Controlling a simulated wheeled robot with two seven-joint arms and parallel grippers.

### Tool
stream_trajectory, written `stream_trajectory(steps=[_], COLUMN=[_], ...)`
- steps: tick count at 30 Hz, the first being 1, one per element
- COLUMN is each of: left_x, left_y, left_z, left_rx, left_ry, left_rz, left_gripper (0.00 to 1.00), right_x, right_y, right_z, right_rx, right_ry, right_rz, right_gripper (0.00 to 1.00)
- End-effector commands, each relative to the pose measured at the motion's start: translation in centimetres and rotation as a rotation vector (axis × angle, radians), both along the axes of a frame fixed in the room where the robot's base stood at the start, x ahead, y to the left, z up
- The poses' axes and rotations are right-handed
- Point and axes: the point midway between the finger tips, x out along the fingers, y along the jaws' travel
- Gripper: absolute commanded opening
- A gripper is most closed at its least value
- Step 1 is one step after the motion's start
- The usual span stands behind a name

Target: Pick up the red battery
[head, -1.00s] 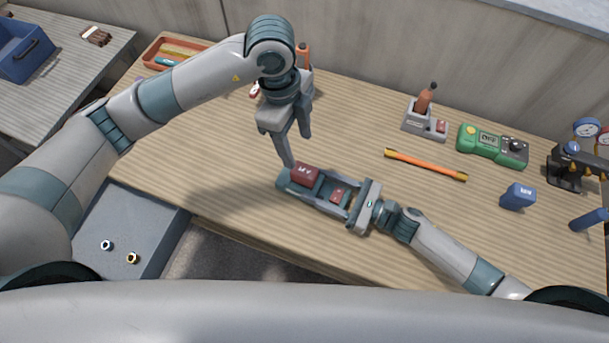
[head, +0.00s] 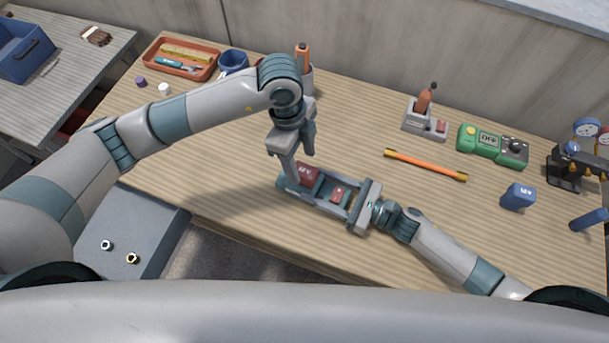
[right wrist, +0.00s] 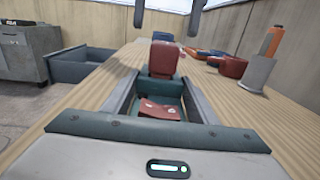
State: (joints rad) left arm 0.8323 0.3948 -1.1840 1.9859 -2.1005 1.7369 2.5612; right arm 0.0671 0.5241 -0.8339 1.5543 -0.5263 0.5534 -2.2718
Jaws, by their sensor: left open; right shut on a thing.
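The red battery (head: 309,175) is a block with white marks on top, sitting at the far end of a teal holder (head: 284,181). It stands upright in the right wrist view (right wrist: 164,58). My right gripper (head: 310,185) is shut on the teal holder, its fingers along both sides. A flat red part with white dots (right wrist: 160,109) lies nearer the palm. My left gripper (head: 301,166) points down, open, at the battery; one finger overlaps its left side in the head view. In the right wrist view its fingertips (right wrist: 167,16) are above the battery, one to each side.
An orange-and-yellow rod (head: 426,164), a green meter (head: 492,146) and a blue block (head: 517,197) lie to the right. The wooden bench (head: 215,150) is clear left of the holder.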

Motion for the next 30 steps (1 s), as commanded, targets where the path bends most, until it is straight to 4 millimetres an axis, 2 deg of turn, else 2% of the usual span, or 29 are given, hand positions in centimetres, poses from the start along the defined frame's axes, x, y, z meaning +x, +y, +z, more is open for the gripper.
stream_trajectory(steps=[7,18,30], left_x=[0.0,0.0,0.0], left_y=[-0.2,-0.8,-0.8], left_z=[-0.9,-4.9,-5.1], left_rx=[0.0,0.0,0.0], left_ry=[0.001,0.0,0.0], left_rz=[0.001,0.001,0.0], left_gripper=[0.55,0.55,0.55], right_x=[0.0,0.0,0.0], right_y=[0.0,0.0,0.0], right_z=[0.0,0.0,0.0], right_rx=[-0.001,-0.001,-0.001], right_ry=[0.0,0.0,0.0], right_rz=[-0.001,-0.001,-0.001], right_gripper=[0.16,0.16,0.16])
